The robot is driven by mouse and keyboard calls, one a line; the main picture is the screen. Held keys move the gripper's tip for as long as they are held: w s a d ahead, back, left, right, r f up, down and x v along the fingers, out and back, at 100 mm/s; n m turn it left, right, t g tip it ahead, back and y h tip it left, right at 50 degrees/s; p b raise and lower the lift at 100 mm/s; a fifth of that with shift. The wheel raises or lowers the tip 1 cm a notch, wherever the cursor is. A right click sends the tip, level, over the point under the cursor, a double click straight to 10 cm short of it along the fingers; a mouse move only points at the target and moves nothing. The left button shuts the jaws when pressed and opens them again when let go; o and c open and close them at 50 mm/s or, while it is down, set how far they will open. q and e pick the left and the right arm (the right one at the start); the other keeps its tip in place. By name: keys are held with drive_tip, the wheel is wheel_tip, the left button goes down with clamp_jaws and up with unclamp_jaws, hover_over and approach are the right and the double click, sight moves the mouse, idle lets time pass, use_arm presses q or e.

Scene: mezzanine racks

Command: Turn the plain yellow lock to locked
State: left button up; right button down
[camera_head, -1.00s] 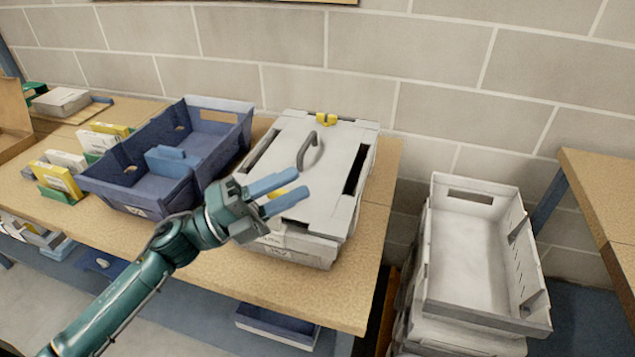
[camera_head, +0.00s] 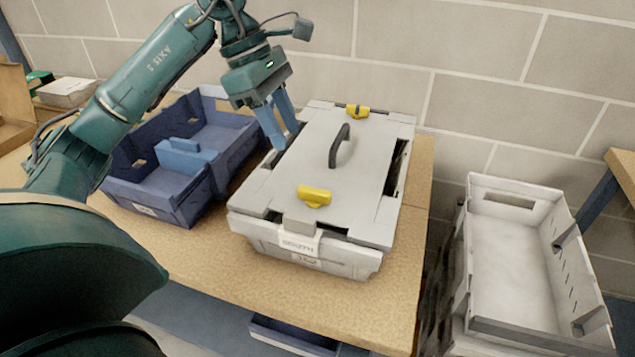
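A grey lidded case (camera_head: 368,215) with a dark arched handle (camera_head: 340,146) stands on the wooden table. A yellow lock (camera_head: 314,196) sits at the lid's near edge and looks plain. A second yellow lock (camera_head: 357,111) at the far edge shows a dark mark. I cannot tell from here whether either is locked. My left gripper (camera_head: 287,138) points down over the lid's left edge, left of the handle. Its blue fingers are a little apart and empty, clear of both locks. My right gripper is out of view.
A blue divided bin (camera_head: 160,200) stands left of the case, close to it. A stack of pale grey crates (camera_head: 520,320) stands right of the table (camera_head: 405,290). A brick wall (camera_head: 480,75) is behind. A strip of bare table lies in front of the case.

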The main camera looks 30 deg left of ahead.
sight(314, 190)
use_arm(q)
drive_tip(key=x, duration=1.1)
drive_tip(key=shift+d+f, duration=0.3)
drive_tip(key=shift+f, duration=0.05)
drive_tip(key=shift+w, duration=0.1)
clamp_jaws()
